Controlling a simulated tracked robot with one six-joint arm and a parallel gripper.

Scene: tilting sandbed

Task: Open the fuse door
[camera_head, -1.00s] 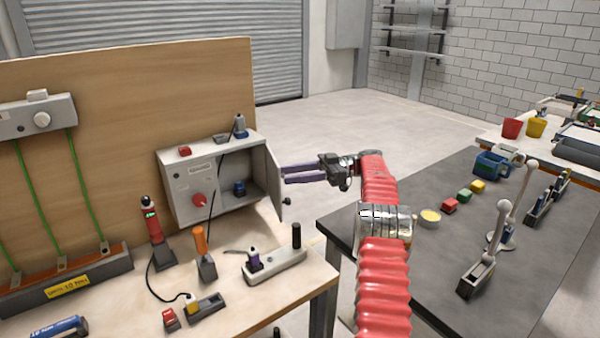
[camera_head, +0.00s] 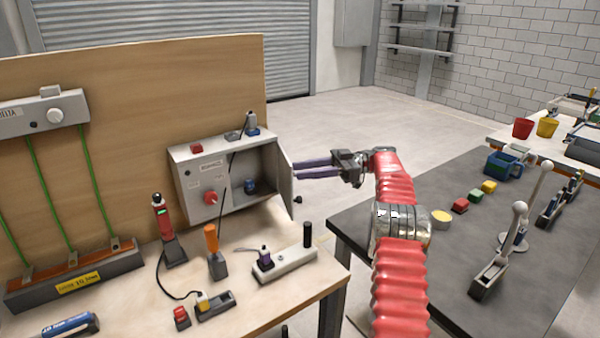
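The grey fuse box (camera_head: 192,180) stands on the wooden bench against the board. Its fuse door (camera_head: 284,172) is swung out at the box's right side, with a small dark knob (camera_head: 297,199) near its lower outer edge. The box's right compartment is exposed, with a blue part (camera_head: 250,186) inside. My gripper (camera_head: 294,169) is at the right of the door, its two purple fingers pointing left. The fingers are apart with a narrow gap and nothing visible between them. The fingertips appear at the door's outer edge; whether they touch it I cannot tell.
A red tool (camera_head: 161,220), an orange-handled tool (camera_head: 211,240) and a grey fixture (camera_head: 285,264) stand on the bench before the box. A dark table (camera_head: 400,262) with coloured blocks and levers lies right, beneath my arm. The floor behind is clear.

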